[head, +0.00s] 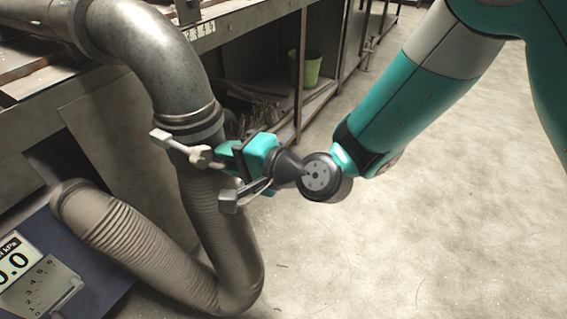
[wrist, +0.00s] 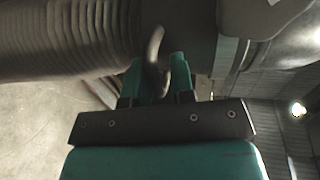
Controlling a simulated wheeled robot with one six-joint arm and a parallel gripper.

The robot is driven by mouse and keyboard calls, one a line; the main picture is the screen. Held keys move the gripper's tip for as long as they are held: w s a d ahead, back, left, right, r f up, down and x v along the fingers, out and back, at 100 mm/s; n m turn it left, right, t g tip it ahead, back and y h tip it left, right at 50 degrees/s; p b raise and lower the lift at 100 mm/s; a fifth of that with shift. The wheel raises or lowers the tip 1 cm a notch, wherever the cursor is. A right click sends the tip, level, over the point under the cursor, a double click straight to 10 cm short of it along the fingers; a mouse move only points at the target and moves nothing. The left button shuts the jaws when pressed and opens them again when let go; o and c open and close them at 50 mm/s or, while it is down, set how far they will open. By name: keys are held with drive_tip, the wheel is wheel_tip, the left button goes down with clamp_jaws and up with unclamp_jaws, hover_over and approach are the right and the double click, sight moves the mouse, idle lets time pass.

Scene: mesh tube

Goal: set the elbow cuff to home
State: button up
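The elbow cuff (head: 193,124) is a grey metal collar where the steel elbow (head: 150,55) meets the ribbed hose (head: 225,235). A pale lug (head: 200,156) and a bar with a block end (head: 160,136) stand out in front of the hose just below it. My gripper (head: 217,153) is at the lug from the right. In the wrist view a curved grey lug (wrist: 155,48) stands between my two teal fingertips (wrist: 155,75). The gap around it is very narrow, and I cannot tell whether both fingers press on it. The lug's lower end is partly hidden.
A blue panel (head: 105,285) with a readout (head: 14,262) showing 0.0 stands at lower left. The hose bends in a U to a second end (head: 75,205) there. A shelf with a green pot (head: 308,68) is behind. The concrete floor (head: 400,240) at right is clear.

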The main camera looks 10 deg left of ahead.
drive_tip(key=b+v, duration=1.4)
drive_tip(key=v, duration=0.3)
drive_tip(key=shift+d+b, duration=0.15)
drive_tip(key=shift+b, duration=0.25)
